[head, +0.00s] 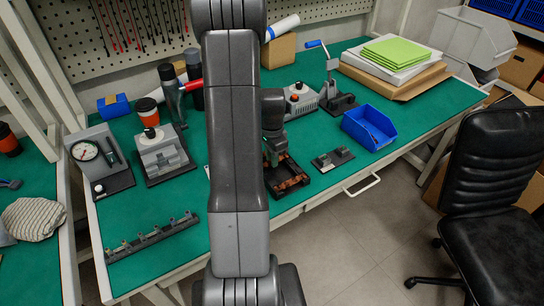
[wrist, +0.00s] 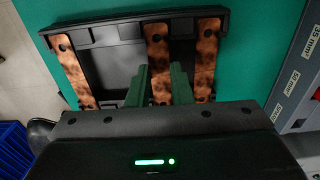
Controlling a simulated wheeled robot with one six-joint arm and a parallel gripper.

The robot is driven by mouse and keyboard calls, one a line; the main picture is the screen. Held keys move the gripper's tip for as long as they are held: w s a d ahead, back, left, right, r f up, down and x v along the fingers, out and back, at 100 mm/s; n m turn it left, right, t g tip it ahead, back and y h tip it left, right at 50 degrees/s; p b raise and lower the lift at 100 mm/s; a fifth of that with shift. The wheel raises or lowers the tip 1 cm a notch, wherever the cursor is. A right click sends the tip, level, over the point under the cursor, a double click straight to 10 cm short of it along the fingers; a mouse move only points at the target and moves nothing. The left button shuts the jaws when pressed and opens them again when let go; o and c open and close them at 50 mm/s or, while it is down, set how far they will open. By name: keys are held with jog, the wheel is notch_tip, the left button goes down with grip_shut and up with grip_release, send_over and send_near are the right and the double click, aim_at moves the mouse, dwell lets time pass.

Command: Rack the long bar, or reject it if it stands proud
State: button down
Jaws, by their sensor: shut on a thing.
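A black tray (wrist: 118,68) holds three copper bars in the wrist view: a left bar (wrist: 73,68), a middle bar (wrist: 157,45) and a right bar (wrist: 206,58). My gripper (wrist: 160,72) has its green fingers on either side of the middle bar and is shut on it. The bar still lies within the tray outline; I cannot tell whether it is lifted. Its lower end is partly hidden by the fingers. In the head view the tray (head: 304,176) sits near the bench's front edge, partly behind my arm. A dark rack strip (head: 150,240) with several posts lies front left, with no bar visible on it.
A dial gauge stand (head: 88,152) and a grey fixture (head: 163,153) stand at the left. A small dark fixture (head: 333,158) and an empty blue bin (head: 369,128) stand right of the tray. A lever press (head: 335,90) is behind. Green bench is clear between rack and tray.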

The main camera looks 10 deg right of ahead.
jog(key=shift+f, duration=0.15)
jog(key=c, duration=1.2)
grip_release()
jog(key=shift+r, duration=0.2)
jog(key=shift+r+p, duration=0.95)
jog(key=shift+r, duration=0.4)
notch_tip(320, 180, up, 10)
jog(key=p, duration=0.6)
jog(key=shift+p, duration=0.35)
jog(key=shift+f, duration=0.15)
